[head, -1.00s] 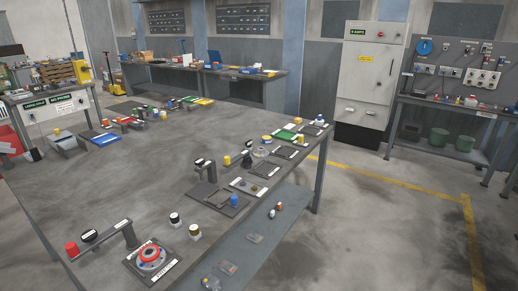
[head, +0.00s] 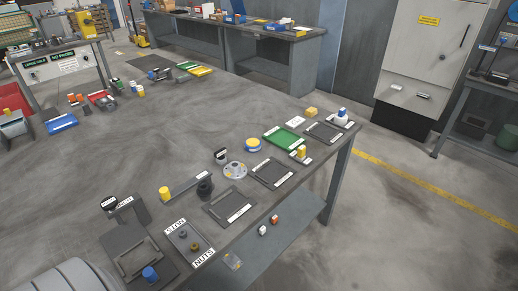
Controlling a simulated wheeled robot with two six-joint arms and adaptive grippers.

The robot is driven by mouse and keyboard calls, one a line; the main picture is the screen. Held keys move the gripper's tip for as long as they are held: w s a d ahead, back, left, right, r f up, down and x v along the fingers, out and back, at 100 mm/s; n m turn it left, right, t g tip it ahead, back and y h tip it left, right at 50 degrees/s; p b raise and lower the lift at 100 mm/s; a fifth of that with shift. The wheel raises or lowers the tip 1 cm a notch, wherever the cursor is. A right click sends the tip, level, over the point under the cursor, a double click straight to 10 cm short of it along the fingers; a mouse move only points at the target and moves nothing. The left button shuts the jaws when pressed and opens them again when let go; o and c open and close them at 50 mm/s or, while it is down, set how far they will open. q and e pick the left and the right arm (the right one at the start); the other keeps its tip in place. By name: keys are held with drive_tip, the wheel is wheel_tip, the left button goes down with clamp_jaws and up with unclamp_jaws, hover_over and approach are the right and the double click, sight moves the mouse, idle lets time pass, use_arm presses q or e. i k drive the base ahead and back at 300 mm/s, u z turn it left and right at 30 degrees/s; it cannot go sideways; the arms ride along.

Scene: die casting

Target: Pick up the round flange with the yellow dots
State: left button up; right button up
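A round, light grey flange with small yellow dots (head: 235,170) lies flat on the big grey workbench (head: 150,150). It sits right of the middle of the bench, between a black-topped upright post (head: 221,156) and an empty dark tray (head: 272,173). It looks uncovered and apart from the tray. Neither of my grippers shows in the head view. A grey ribbed rounded shape in the bottom left corner may be part of my arm, but I cannot tell.
Near the flange are a dark stacked round part (head: 205,188), a yellow cylinder (head: 165,193), a blue-and-yellow round item (head: 253,145) and a green tray (head: 284,138). A nuts tray (head: 190,243) lies nearer. The bench's middle is clear. A lower shelf (head: 290,215) runs along its right side.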

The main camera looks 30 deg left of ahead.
sight(235, 171)
drive_tip(key=i, duration=0.7)
drive_tip(key=u, duration=2.8)
drive_tip(key=i, duration=0.3)
drive_tip(key=z, duration=0.4)
